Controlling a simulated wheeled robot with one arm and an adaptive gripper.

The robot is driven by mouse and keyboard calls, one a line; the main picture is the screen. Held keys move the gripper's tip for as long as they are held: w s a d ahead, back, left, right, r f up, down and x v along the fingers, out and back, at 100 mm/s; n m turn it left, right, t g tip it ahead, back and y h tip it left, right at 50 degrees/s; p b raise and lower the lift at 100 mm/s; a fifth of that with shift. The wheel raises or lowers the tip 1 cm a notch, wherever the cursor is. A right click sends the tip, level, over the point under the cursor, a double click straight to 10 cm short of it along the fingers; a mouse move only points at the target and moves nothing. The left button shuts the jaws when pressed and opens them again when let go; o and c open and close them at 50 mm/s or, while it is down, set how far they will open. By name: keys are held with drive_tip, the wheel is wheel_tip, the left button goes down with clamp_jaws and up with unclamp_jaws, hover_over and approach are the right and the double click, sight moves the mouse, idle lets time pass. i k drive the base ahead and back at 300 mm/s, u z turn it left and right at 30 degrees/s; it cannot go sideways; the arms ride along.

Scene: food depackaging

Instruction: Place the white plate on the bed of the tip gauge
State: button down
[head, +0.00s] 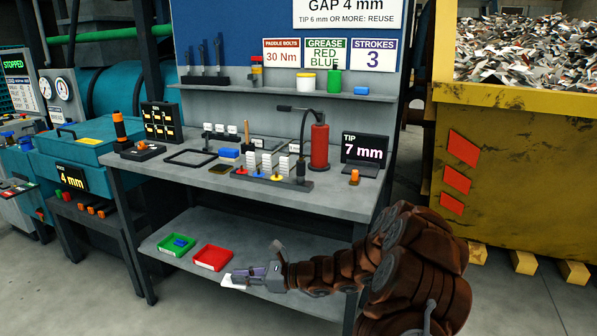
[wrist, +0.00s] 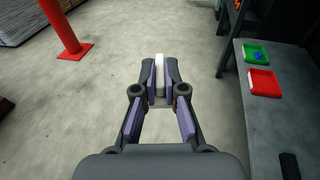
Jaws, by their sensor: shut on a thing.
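My gripper (head: 250,277) is shut on the white plate (head: 233,284), held low in front of the bench's lower shelf. In the wrist view the white plate (wrist: 159,72) stands on edge, a narrow pale strip between the two purple-padded fingers of my gripper (wrist: 159,85). The tip gauge (head: 365,150) is at the right end of the bench top, with a dark screen reading "TIP 7 mm". Its bed (head: 360,168) is a dark base below the screen, seen too small for detail. The plate is well apart from it and lower.
A green tray (head: 181,240) and a red tray (head: 213,257) are on the lower shelf. A yellow skip (head: 520,160) stands at right.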

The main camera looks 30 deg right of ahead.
sight(361, 169)
drive_tip(key=u, duration=0.8)
drive_tip(key=k, duration=1.1)
drive_tip(key=z, duration=1.1)
drive_tip(key=i, duration=1)
